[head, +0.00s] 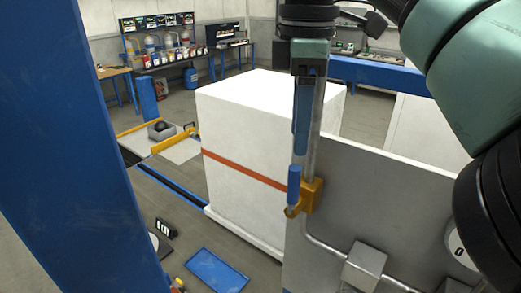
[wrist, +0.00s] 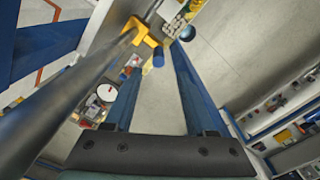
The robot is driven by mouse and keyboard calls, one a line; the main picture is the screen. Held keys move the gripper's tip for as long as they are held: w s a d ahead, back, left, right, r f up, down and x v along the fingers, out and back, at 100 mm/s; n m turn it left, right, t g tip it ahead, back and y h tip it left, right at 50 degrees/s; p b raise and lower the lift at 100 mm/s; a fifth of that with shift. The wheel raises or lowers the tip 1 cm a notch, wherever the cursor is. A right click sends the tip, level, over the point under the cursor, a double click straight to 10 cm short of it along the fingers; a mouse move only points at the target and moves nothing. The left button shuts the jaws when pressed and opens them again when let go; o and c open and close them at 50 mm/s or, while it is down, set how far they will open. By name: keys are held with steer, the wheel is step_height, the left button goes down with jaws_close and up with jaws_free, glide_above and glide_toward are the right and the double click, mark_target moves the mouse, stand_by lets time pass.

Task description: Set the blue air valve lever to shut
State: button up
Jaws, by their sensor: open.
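The air valve has a yellow-orange body (head: 312,194) on a grey vertical pipe (head: 322,105). Its blue lever handle (head: 293,183) stands roughly upright on the left side of the body. My gripper (head: 300,152) points down beside the pipe, with its fingertips a little above the handle. In the wrist view, the two blue fingers of my gripper (wrist: 156,50) are spread apart and empty. The blue handle (wrist: 158,57) shows in the gap between them, and the yellow valve body (wrist: 141,33) is beyond, to the upper left. Contact is not visible.
The pipe (wrist: 62,105) runs close along my gripper's left side. A grey panel (head: 385,190) stands to the right, with a junction box (head: 364,266) low down. A large white cabinet (head: 250,150) stands behind. A blue post (head: 65,150) fills the left.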

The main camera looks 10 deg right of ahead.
mark_target(293, 184)
step_height(293, 184, down, 10)
steer(key=p, duration=0.3)
steer(key=shift+f+p, duration=0.2)
steer(key=shift+p, duration=0.1)
steer(key=shift+w+f, duration=0.2)
steer(key=shift+f, duration=0.05)
steer(key=shift+c, duration=0.3)
jaws_close()
stand_by(0.7)
